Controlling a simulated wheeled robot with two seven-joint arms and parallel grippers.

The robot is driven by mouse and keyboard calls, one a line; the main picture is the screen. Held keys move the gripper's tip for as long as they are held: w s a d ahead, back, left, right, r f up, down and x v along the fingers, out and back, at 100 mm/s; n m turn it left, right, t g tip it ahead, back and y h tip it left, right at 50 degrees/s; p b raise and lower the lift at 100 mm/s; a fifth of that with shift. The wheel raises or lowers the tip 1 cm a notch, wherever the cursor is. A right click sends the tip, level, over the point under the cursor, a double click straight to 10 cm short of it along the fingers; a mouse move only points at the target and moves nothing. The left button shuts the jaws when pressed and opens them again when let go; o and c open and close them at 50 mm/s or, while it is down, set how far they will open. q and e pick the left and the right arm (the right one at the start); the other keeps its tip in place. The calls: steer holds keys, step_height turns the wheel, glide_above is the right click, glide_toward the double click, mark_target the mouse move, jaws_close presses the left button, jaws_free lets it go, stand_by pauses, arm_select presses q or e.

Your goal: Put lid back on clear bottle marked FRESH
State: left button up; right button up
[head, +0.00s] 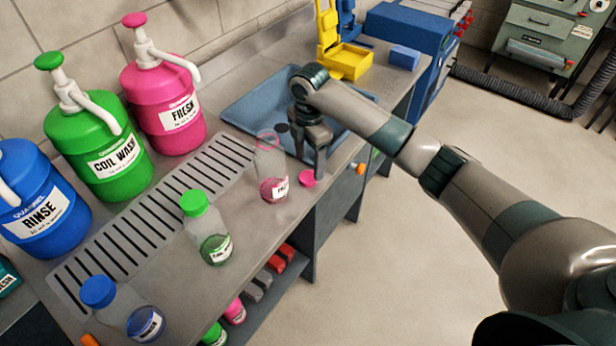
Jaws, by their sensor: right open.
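The clear bottle marked FRESH (271,170) stands upright and uncapped near the counter's front edge, with pink liquid at its bottom and a pink ring at its neck. A small pink lid (307,178) lies on the counter just right of the bottle, at the front edge. My right gripper (310,163) is open and points down just right of the bottle, with one finger close to the lid. I see nothing held in it. Whether a finger touches the lid or bottle I cannot tell. My left gripper is not in view.
A green-capped bottle (207,228) and a blue-capped bottle (123,309) stand left on the counter (165,290). Large pink (165,100), green (97,145) and blue (40,205) jugs line the back. Floor at right is clear.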

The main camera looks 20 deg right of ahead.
mark_target(308, 177)
steer(key=shift+f+p, duration=0.35)
steer(key=shift+p, duration=0.05)
step_height(308, 177, down, 4)
steer(key=shift+w+a+r+p, duration=0.1)
steer(key=shift+p, duration=0.85)
steer(key=shift+f, duration=0.35)
steer(key=c, duration=1.1)
